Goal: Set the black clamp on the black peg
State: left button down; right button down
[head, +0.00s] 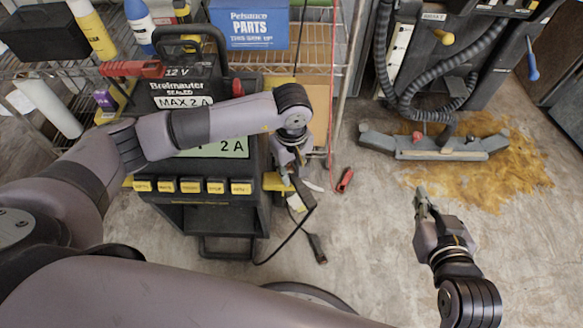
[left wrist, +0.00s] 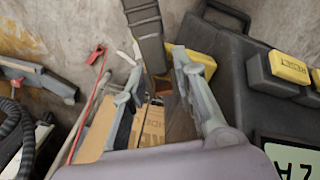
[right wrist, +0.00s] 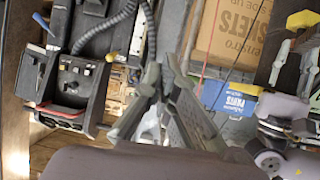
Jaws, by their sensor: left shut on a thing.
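My left gripper (head: 294,178) is low at the right side of the black battery charger (head: 207,218), shut on a dark ribbed piece that looks like the black clamp (left wrist: 148,32). In the left wrist view the piece sits between the fingertips, close to a yellow block (left wrist: 203,62) on the charger's side; whether they touch is unclear. The same yellow block shows in the head view (head: 277,182). I cannot make out the black peg; the gripper may hide it. My right gripper (head: 424,200) is empty, its fingers close together, above the floor.
A red clamp (head: 345,180) and a dark piece (head: 317,248) lie on the floor, with a black cable nearby. A wire shelf with bottles and a blue parts box (head: 250,26) stands behind. A grey floor-cleaning machine (head: 430,147) is at the right by a brown stain.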

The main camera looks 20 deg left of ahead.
pick_arm(q)
jog(key=shift+f, duration=0.15)
pick_arm(e)
jog(key=shift+w+a+r+t, duration=0.2)
jog(key=shift+w+r+t, duration=0.2)
jog(key=shift+r, duration=0.25)
pick_arm(q)
jog(key=shift+f+b, duration=0.15)
jog(key=shift+b, duration=0.15)
pick_arm(e)
jog(key=shift+w+a+r+t+y, duration=0.15)
jog(key=shift+w+r+t+y, duration=0.15)
jog(key=shift+r, duration=0.3)
jog(key=shift+w+r, duration=0.1)
jog(key=shift+r, duration=0.15)
pick_arm(q)
jog(key=shift+f, duration=0.15)
pick_arm(e)
jog(key=shift+w+a+r+t, duration=0.15)
jog(key=shift+r+t, duration=0.15)
jog(key=shift+t, duration=0.1)
pick_arm(q)
jog(key=shift+f, duration=0.1)
pick_arm(e)
jog(key=shift+w+a+r+t+y, duration=0.15)
jog(key=shift+r+t+y, duration=0.15)
jog(key=shift+r, duration=0.2)
